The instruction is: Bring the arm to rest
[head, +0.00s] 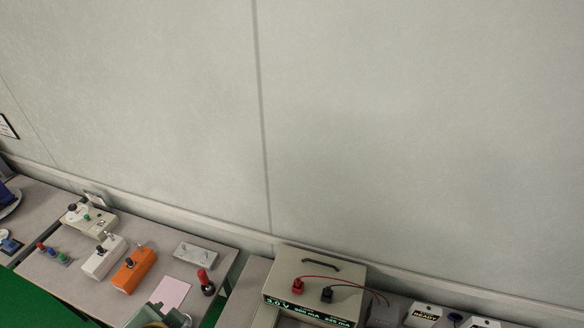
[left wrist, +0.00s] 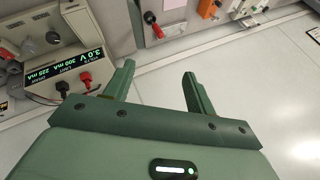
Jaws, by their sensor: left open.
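My left gripper (left wrist: 158,76) shows in the left wrist view with its two green fingers spread wide. A grey-green part of my arm (head: 160,317) shows at the bottom edge of the head view, mostly cut off. My right gripper is in neither view.
A power supply (head: 308,272) with red and black leads stands right of the gap between tables; it also shows in the left wrist view (left wrist: 62,25). An orange tester (head: 133,271), a white tester (head: 103,258) and a red-handled tool (head: 205,280) are on the left table.

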